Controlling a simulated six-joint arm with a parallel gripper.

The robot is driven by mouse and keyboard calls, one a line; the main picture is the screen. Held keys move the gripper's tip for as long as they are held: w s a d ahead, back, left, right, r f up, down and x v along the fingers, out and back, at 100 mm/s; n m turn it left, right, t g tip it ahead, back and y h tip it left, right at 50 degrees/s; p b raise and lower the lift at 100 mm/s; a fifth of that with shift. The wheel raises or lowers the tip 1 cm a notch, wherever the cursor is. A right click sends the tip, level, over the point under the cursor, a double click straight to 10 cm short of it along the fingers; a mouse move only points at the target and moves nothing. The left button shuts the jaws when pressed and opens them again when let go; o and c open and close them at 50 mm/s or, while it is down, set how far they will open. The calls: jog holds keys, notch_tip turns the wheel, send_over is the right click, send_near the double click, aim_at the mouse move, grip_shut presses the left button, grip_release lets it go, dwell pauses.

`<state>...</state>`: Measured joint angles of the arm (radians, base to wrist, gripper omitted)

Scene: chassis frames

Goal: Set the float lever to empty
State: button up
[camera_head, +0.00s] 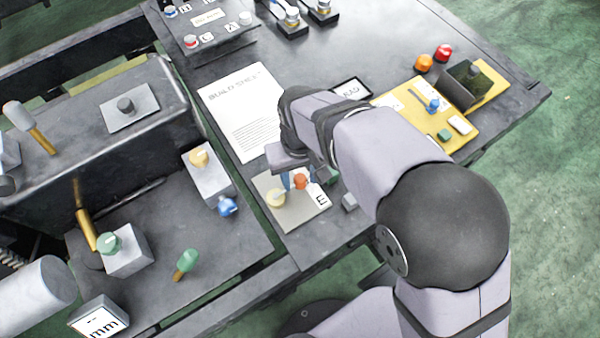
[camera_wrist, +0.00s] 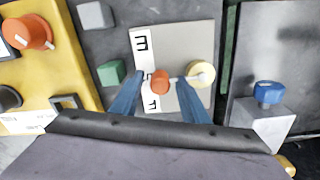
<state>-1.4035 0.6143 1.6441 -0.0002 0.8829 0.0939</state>
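The float lever is on a light grey plate (camera_wrist: 185,40) with a white strip marked E at the top and F at the bottom in the wrist view. Its orange knob (camera_wrist: 160,82) is on a thin arm running left from a round yellow hub (camera_wrist: 200,74). The knob lies between the letters, nearer the F. My gripper (camera_wrist: 161,79) is open, its blue fingers on either side of the orange knob, with gaps showing. The head view also shows the orange knob (camera_head: 300,181), the yellow hub (camera_head: 275,198) and the E end of the plate (camera_head: 320,198); my arm partly covers them.
A small green block (camera_wrist: 111,73) and a grey block (camera_wrist: 96,15) lie left of the plate in the wrist view. A yellow panel (camera_wrist: 60,75) is farther left. A grey block with a blue knob (camera_wrist: 268,92) stands to the right. A build sheet (camera_head: 240,110) lies behind.

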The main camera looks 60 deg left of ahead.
grip_shut()
jog(key=shift+d, duration=0.1)
jog(key=shift+s+d+r+m+p, duration=0.1)
jog(key=shift+d+m+p, duration=0.35)
jog(key=shift+m, duration=0.3)
jog(key=shift+d+r+m+p, duration=0.1)
jog(key=shift+d+m+p, duration=0.3)
jog(key=shift+m, duration=0.35)
jog(key=shift+s+d+f+m+p, duration=0.1)
jog(key=shift+s+d+m+p, duration=0.2)
jog(key=shift+m, duration=0.5)
jog(key=shift+s+d+m+p, duration=0.1)
jog(key=shift+d+m+p, duration=0.25)
jog(key=shift+m, duration=0.45)
jog(key=shift+o, duration=0.2)
grip_release()
jog(key=shift+d, duration=0.1)
